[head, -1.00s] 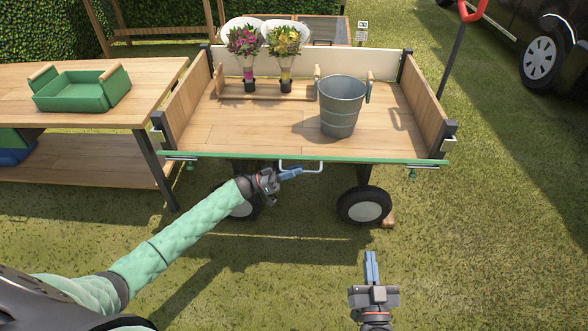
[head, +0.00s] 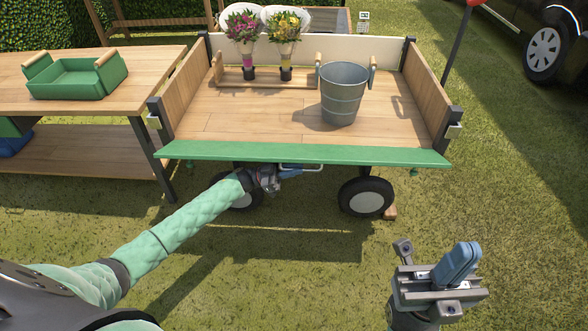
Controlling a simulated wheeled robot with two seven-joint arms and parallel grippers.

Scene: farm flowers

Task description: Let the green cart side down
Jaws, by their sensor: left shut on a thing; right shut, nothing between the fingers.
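The green cart side (head: 305,153) runs along the near edge of the wooden cart. Its broad green face shows and appears to lean outward; its exact angle is hard to tell. A pale bar handle (head: 314,169) sits below its near edge. My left gripper (head: 288,172) is shut on this handle, with its fingertips partly under the side. My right gripper (head: 462,262) is shut and empty, above the grass to the right and in front of the cart.
A grey bucket (head: 342,94) and two flower bunches in a wooden holder (head: 270,78) stand on the cart bed. A table with a green tray (head: 75,82) stands at left. Cart wheels (head: 366,197) are below the side. Grass in front is open.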

